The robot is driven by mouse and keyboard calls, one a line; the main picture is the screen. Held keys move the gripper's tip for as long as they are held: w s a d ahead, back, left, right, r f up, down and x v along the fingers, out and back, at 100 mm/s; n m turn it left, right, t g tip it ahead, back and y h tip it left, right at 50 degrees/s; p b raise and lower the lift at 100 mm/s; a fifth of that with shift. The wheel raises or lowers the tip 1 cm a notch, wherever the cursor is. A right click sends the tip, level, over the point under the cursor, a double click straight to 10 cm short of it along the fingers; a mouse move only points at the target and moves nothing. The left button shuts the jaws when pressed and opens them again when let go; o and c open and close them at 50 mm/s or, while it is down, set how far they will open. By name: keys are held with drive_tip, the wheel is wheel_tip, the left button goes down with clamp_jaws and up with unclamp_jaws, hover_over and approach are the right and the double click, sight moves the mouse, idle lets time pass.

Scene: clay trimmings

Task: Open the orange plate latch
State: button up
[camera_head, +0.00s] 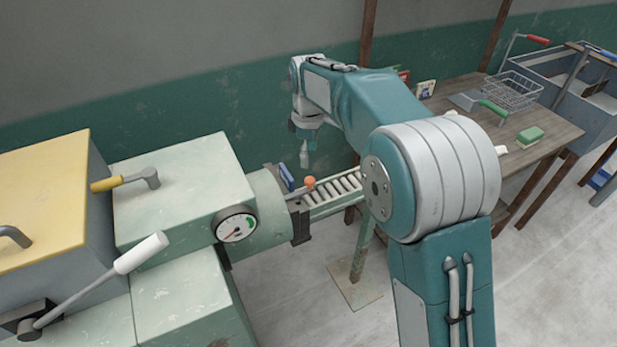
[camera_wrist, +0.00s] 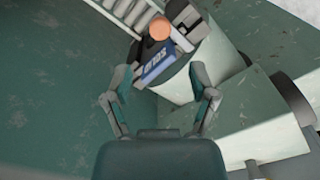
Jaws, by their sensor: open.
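The orange latch knob (camera_head: 310,182) sits at the mouth of the pale green cylinder, beside the start of the roller track. In the wrist view the orange knob (camera_wrist: 160,28) is round and near the top, beyond my fingertips. A blue lettered piece (camera_wrist: 157,62) lies between the knob and my gripper; in the head view the blue piece (camera_head: 286,177) stands just left of the knob. My gripper (camera_wrist: 161,85) is open and empty, its two fingers spread. In the head view my gripper (camera_head: 304,153) hangs above the knob, apart from it.
The pale green machine has a round gauge (camera_head: 236,228), a yellow-handled lever (camera_head: 125,182) and a white-handled lever (camera_head: 140,253). The roller track (camera_head: 333,189) runs right from the cylinder. A wooden table (camera_head: 480,110) with a wire basket (camera_head: 510,92) stands behind right.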

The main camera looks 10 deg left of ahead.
sight(310, 179)
wheel_tip(310, 179, down, 8)
drive_tip(key=shift+d+f, duration=0.1)
clamp_jaws()
